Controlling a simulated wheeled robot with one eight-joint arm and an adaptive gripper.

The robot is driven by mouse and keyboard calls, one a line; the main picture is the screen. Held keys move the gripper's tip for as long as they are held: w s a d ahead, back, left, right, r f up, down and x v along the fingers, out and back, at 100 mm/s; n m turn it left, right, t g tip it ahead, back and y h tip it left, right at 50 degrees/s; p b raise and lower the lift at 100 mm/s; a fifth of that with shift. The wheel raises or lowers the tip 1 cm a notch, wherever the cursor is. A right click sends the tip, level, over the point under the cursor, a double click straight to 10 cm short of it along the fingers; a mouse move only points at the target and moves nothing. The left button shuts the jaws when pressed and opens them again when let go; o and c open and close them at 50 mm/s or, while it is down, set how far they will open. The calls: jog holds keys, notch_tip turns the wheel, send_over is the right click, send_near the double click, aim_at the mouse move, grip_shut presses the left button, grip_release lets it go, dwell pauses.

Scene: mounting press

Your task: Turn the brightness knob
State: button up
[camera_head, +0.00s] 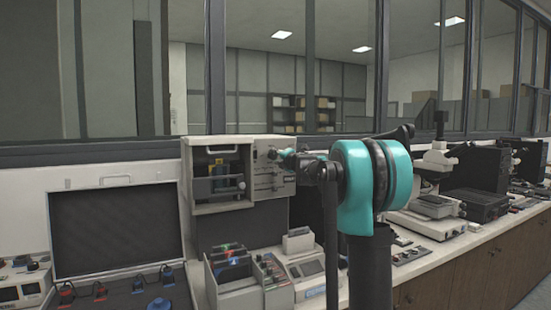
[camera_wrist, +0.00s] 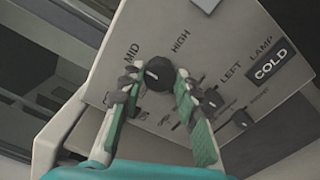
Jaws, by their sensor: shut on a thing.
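The black round knob (camera_wrist: 159,74) with a white pointer line sits on a light beige control panel (camera_wrist: 215,45) in the wrist view, with the words MID and HIGH printed above it. A brightness label is not readable. My gripper (camera_wrist: 152,82) has one finger on each side of this knob, with the fingertips against its sides. In the head view my gripper (camera_head: 284,153) is at the front panel of the mounting press (camera_head: 188,160), and the knob there is hidden behind it.
A dark-screened case (camera_head: 117,228) stands at left. Small instruments (camera_head: 302,270) and a microscope (camera_head: 437,160) crowd the bench.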

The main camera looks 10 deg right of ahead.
jog(key=o, duration=1.2)
jog(key=shift+c, duration=0.2)
jog(key=shift+s, duration=0.1)
jog(key=v, duration=1.2)
jog(key=shift+d, duration=0.1)
